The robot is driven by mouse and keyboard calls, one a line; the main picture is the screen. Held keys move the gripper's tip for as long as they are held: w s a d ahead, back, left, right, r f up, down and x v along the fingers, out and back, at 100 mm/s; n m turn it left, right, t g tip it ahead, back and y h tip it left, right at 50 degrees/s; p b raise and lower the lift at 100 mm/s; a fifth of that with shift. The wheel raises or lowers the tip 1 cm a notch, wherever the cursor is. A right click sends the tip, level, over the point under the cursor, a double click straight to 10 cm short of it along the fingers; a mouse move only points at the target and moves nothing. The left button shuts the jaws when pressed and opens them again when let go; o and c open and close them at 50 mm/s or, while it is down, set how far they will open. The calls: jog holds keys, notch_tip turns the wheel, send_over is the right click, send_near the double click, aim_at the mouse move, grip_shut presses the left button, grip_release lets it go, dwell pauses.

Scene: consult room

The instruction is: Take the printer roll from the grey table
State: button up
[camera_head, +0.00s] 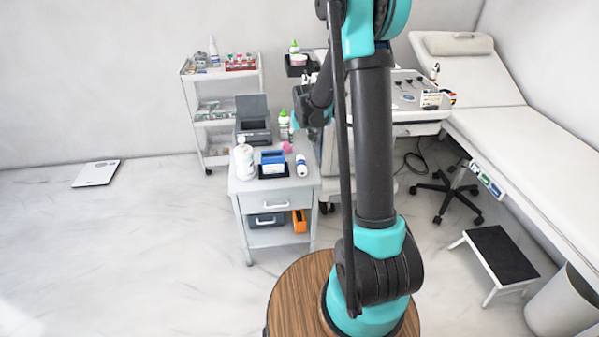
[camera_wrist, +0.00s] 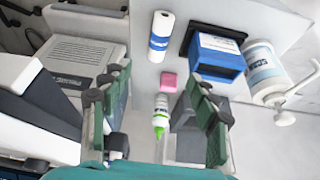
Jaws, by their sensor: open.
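The printer roll, a white cylinder with a blue printed band (camera_head: 302,165), is at the right side of the grey table (camera_head: 280,193) top and seems to lie on its side. In the wrist view the roll (camera_wrist: 160,37) is at the top centre, beyond my fingertips. My gripper (camera_wrist: 157,100) is open, with its green-padded fingers apart and nothing held. A pink block (camera_wrist: 168,82) and a green-tipped bottle (camera_wrist: 161,112) show between the fingers, below the roll in that view.
A blue box (camera_head: 272,157) on a black tray and a white pump bottle (camera_head: 245,162) stand left of the roll. A grey device (camera_head: 253,125) is behind. A white trolley (camera_head: 222,105), an equipment cart (camera_head: 410,125) and an exam bed (camera_head: 530,145) surround the table.

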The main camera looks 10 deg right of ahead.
send_over(302, 163)
jog(key=s, duration=0.1)
jog(key=f, duration=1)
jog(key=shift+s+a+f, duration=0.15)
jog(key=shift+a+f, duration=0.2)
jog(key=shift+s+d+x, duration=0.1)
jog(key=shift+s+x, duration=0.05)
jog(key=shift+x, duration=1.3)
jog(key=shift+s+d+x, duration=0.1)
jog(key=shift+s+x, duration=0.1)
jog(key=shift+x, duration=1.3)
jog(key=shift+f, duration=0.1)
jog(key=c, duration=1.4)
